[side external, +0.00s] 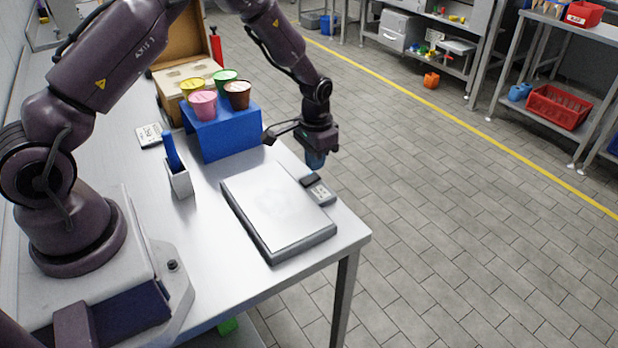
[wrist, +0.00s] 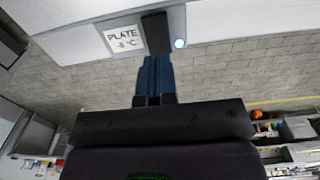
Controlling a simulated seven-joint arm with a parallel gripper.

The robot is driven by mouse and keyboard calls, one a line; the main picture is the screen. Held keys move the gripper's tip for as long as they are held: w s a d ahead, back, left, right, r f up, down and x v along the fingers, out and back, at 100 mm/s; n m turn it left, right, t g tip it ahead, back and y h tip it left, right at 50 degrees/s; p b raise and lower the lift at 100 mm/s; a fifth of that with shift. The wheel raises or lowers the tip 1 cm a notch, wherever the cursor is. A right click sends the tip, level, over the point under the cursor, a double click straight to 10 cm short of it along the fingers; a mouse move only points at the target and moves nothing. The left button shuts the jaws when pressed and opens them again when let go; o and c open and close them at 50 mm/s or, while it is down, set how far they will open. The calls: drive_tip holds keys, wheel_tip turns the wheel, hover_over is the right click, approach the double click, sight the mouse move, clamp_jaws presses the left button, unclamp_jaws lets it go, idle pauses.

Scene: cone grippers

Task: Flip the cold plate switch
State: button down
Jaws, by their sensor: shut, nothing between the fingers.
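The cold plate (side external: 278,212) is a flat silver slab with a dark edge, lying near the table's front right corner. On its far right side are a small black switch (side external: 310,181) and a white label (side external: 320,193). In the wrist view the black switch (wrist: 156,33) stands between the label (wrist: 123,39), reading "PLATE -8 °C", and a small pale light (wrist: 180,43). My gripper (side external: 315,162) is shut and empty, with blue fingers pointing down just above and beyond the switch. In the wrist view its fingertips (wrist: 155,62) appear at the switch's end; I cannot tell whether they touch.
A blue block (side external: 222,130) holding several coloured cups stands behind the plate. A white holder (side external: 180,183) with a blue-handled tool stands left of the plate. The table edge (side external: 345,220) is close on the right, with open floor beyond.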

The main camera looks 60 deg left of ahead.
sight(315, 175)
drive_tip(key=shift+f, duration=1.35)
idle(0.6)
drive_tip(key=shift+r, duration=3.6)
